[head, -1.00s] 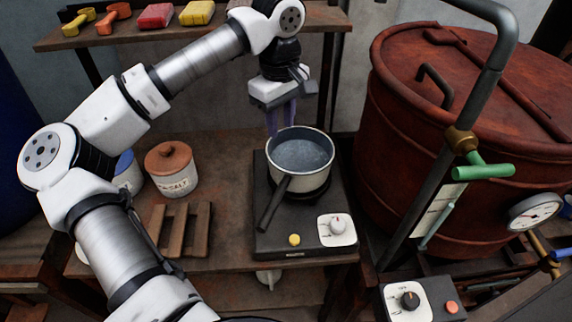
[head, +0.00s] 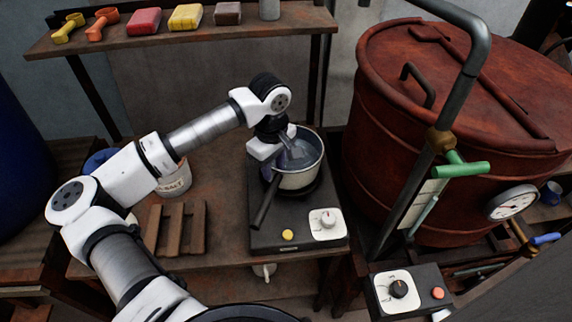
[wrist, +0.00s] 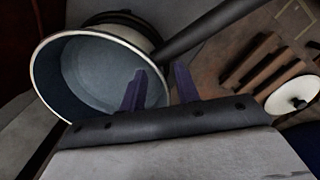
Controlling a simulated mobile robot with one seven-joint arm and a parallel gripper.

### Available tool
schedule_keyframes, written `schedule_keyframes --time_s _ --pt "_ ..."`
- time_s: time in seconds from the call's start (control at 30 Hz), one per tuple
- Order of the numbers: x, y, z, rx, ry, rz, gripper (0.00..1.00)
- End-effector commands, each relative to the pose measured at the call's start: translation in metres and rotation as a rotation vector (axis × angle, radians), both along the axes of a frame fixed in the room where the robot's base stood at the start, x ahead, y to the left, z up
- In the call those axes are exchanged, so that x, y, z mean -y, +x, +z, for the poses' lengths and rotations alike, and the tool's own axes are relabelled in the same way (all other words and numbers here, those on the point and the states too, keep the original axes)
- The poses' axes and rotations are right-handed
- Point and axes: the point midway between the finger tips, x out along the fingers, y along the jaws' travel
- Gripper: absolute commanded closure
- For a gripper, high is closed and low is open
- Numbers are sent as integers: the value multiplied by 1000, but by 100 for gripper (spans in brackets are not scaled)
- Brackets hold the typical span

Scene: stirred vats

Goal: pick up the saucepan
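The saucepan (head: 300,181), cream outside with a pale rim and grey-blue inside, stands upright on a black hot plate (head: 265,235). Its dark handle (head: 264,204) points to the front left. My gripper (head: 284,160) is over the pan's left side and hides part of the rim. In the wrist view, the saucepan (wrist: 88,72) is at upper left and its handle (wrist: 207,32) runs to upper right. My gripper (wrist: 160,84) has its two purple fingers apart, one over the pan's inside, the other outside the rim near the handle. I cannot tell whether they touch the wall.
A large rust-red vat (head: 410,150) with a bent grey pipe (head: 462,90) stands close on the right. A salt jar (head: 176,182) and a wooden trivet (head: 178,229) are left of the hot plate. A shelf (head: 215,31) with coloured blocks runs behind.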

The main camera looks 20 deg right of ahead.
Motion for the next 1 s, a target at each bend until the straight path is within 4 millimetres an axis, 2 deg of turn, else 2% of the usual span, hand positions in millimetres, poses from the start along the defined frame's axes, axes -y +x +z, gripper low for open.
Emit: schedule_keyframes --time_s 0.3,0.53,1.0 --pt "0 0 -6 1 0 0 70" --pt "0 0 -6 1 0 0 100" --pt "0 -1 -6 -2 1 -3 100"
